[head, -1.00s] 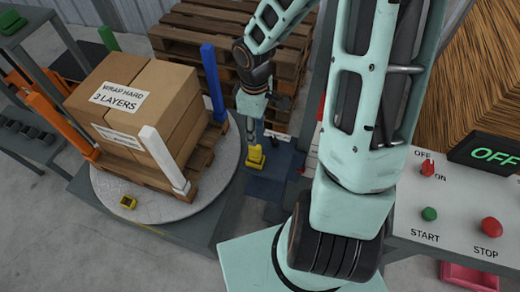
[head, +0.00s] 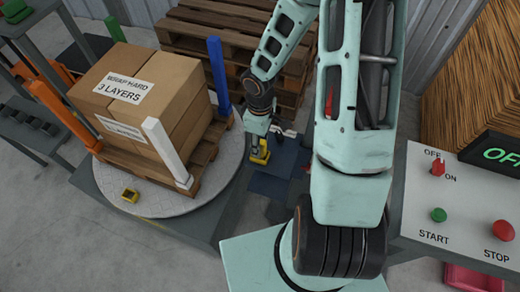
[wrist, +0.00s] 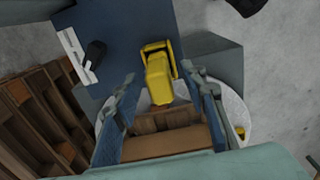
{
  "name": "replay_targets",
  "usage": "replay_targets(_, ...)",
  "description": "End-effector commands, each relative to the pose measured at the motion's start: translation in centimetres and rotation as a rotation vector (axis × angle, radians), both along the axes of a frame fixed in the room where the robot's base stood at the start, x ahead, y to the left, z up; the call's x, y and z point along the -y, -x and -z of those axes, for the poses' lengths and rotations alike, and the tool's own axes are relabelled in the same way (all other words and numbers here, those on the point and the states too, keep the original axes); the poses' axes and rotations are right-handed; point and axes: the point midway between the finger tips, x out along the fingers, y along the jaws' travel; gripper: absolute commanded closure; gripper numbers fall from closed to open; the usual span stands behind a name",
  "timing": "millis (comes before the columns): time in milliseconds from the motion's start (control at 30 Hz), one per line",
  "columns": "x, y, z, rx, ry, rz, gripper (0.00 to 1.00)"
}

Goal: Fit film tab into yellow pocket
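A yellow piece (head: 260,152) with a raised block and a side loop sits on a blue stand (head: 276,186) beside the turntable; the wrist view shows it too (wrist: 159,76). My gripper (head: 257,143) is just above it. In the wrist view my gripper's fingers (wrist: 164,88) are spread wide, one on each side of the yellow piece, with gaps between. A small yellow block with a dark opening (head: 130,195), perhaps the yellow pocket, lies on the turntable (head: 165,205); it also shows in the wrist view (wrist: 240,132). I cannot make out a separate film tab.
Cartons (head: 150,95) on a pallet (head: 200,160) stand on the turntable between a white post (head: 166,150) and a blue post (head: 218,75). Stacked pallets (head: 225,40) stand behind. A control panel (head: 465,210) is at right.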

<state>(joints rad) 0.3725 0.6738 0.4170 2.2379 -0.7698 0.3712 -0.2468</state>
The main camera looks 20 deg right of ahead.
Motion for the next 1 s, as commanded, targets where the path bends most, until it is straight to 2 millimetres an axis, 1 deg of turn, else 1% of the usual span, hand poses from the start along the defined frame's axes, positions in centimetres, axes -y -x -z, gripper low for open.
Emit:
replay_targets(67,0.0,0.0,0.0,0.0,0.0,0.0,0.62)
replay_targets(400,0.0,0.0,0.0,0.0,0.0,-0.001,0.99)
replay_targets(767,0.0,0.0,-0.3,0.0,0.0,-0.001,1.0)
replay_targets(867,0.0,0.0,-0.8,0.001,0.001,-0.001,1.0)
replay_targets(1000,0.1,-0.1,-2.3,0.002,0.0,0.001,1.0)
